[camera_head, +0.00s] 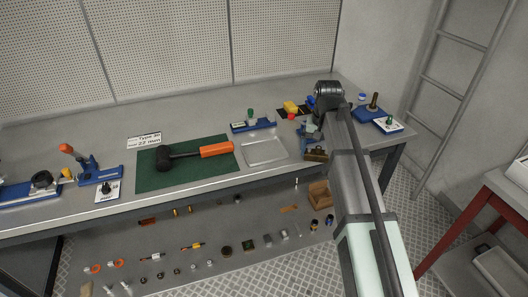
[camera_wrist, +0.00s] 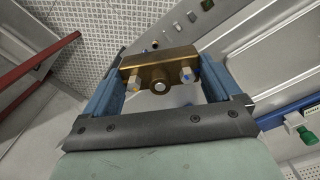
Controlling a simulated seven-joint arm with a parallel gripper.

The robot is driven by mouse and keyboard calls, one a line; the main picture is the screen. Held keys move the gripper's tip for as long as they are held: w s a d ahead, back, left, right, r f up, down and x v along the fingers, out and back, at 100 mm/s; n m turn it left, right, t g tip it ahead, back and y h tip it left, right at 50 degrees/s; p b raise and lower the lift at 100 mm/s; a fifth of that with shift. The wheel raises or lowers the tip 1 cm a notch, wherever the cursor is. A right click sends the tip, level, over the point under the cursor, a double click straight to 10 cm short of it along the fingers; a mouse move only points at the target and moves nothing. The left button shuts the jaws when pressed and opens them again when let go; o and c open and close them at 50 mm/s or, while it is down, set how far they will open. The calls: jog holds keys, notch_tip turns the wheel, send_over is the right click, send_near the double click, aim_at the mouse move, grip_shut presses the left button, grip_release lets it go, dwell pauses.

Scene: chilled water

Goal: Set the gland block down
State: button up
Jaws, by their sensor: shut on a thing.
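The gland block is a brass-coloured block with a round boss in the middle and a pale fitting on each side. In the wrist view the gland block (camera_wrist: 135,76) sits between the two blue fingers of my gripper (camera_wrist: 160,72), which is shut on it. In the camera_head view the gland block (camera_head: 316,155) shows small and dark gold below my gripper (camera_head: 312,140), near the bench's front edge at the right. My arm hides part of that area. I cannot tell whether the block touches the bench.
On the bench (camera_head: 60,135), a clear shallow tray (camera_head: 264,152) lies left of my gripper. A green mat (camera_head: 150,178) carries an orange-handled mallet (camera_head: 215,150). Blue fixtures (camera_head: 372,113) stand at the right end. A lower shelf (camera_head: 215,225) holds several small parts.

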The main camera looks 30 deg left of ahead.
jog(key=s+a+r+m, duration=0.1)
jog(key=a+r+m, duration=0.2)
jog(key=a, duration=0.6)
jog(key=a+r+m, duration=0.3)
jog(key=a+r, duration=0.1)
jog(key=a, duration=0.5)
jog(key=shift+w+a+f+m, duration=0.15)
jog(key=shift+f+m, duration=0.9)
jog(key=shift+f, duration=0.55)
jog(key=shift+s+a+f+m, duration=0.1)
jog(key=shift+a+f+m, duration=0.1)
jog(key=shift+f+m, duration=1.15)
jog(key=shift+w+a+f+m, duration=0.15)
jog(key=shift+f+m, duration=0.55)
jog(key=shift+f, duration=1.2)
jog(key=shift+s+f, duration=0.1)
jog(key=shift+f, duration=0.05)
jog(key=o, duration=1.3)
jog(key=shift+o, duration=0.2)
